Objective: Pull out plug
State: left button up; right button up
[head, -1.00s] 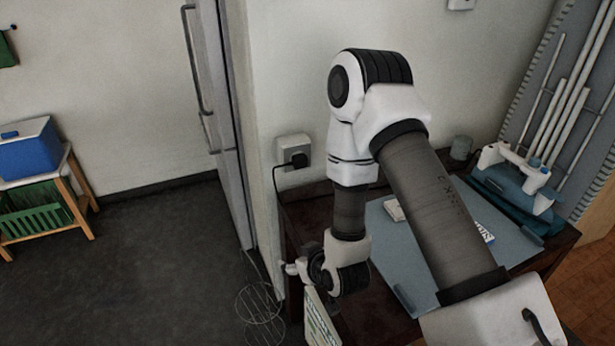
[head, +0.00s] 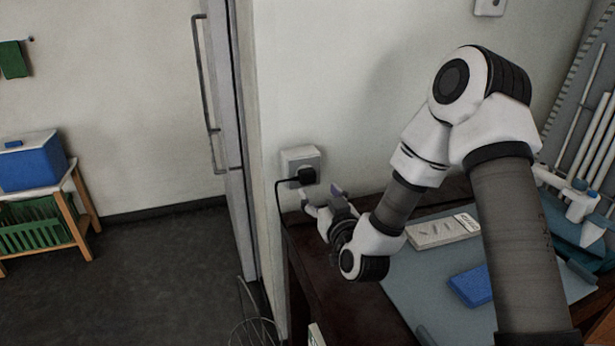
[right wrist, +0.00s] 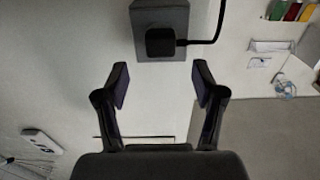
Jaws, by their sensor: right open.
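The black plug (head: 305,176) sits in a pale outlet box (head: 300,155) on the wall, and its black cord (head: 279,205) hangs down on the left. My right gripper (head: 322,197) is open just below the plug in the head view, apart from it. In the right wrist view the plug (right wrist: 160,42) shows in the outlet box (right wrist: 148,18), past the tips of the open right gripper (right wrist: 160,85) and roughly centred between them. Nothing is between the fingers. My left gripper is not in view.
A dark table (head: 300,245) below the outlet bears a grey-blue mat (head: 415,290), a white boxy item (head: 443,232) and a blue block (head: 470,287). A tall grey door (head: 230,130) with a handle stands left of the outlet.

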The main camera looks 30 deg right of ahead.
aim_at(309, 179)
jog(key=x, duration=0.7)
dwell(1.1)
grip_shut()
jog(key=shift+v, duration=2.95)
